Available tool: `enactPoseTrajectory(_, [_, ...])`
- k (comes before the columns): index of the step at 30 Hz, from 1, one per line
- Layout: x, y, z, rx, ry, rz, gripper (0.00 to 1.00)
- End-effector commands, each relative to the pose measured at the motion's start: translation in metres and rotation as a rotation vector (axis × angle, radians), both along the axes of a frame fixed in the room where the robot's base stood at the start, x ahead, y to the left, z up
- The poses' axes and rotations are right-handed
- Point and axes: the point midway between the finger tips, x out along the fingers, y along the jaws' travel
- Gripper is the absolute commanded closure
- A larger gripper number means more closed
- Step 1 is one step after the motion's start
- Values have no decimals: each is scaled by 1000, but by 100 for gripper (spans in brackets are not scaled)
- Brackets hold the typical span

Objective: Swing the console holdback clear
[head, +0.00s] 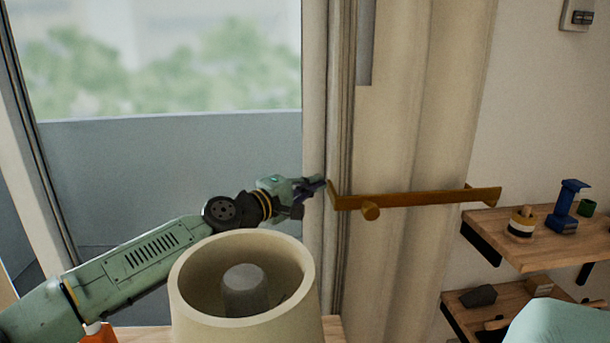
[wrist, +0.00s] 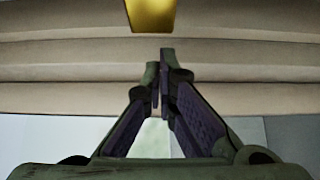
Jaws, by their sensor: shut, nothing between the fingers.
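A large cream lampshade (head: 184,290) stands below my arm. A teal rounded thing (head: 560,325) fills the lower right corner. A window lies behind my arm.

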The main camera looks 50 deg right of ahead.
Motion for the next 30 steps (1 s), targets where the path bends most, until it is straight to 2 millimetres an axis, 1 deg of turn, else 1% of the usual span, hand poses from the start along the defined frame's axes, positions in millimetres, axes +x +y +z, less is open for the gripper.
enactPoseTrajectory(1, [-5, 4, 2, 1, 1, -2, 100])
enactPoseTrajectory(6, [-13, 11, 1, 0, 1, -2, 100])
enactPoseTrajectory(17, [-15, 12, -1, 0, 0, -1, 100])
enactPoseTrajectory(20, [-20, 21, -2, -1, -4, 0, 100])
enactPoseTrajectory(25, [-40, 44, -3, 0, -5, -1, 100])
enactPoseTrajectory(27, [-45, 49, -3, 1, -3, -1, 100])
enactPoseTrajectory(30, [-48, 52, -1, 1, -1, -1, 100])
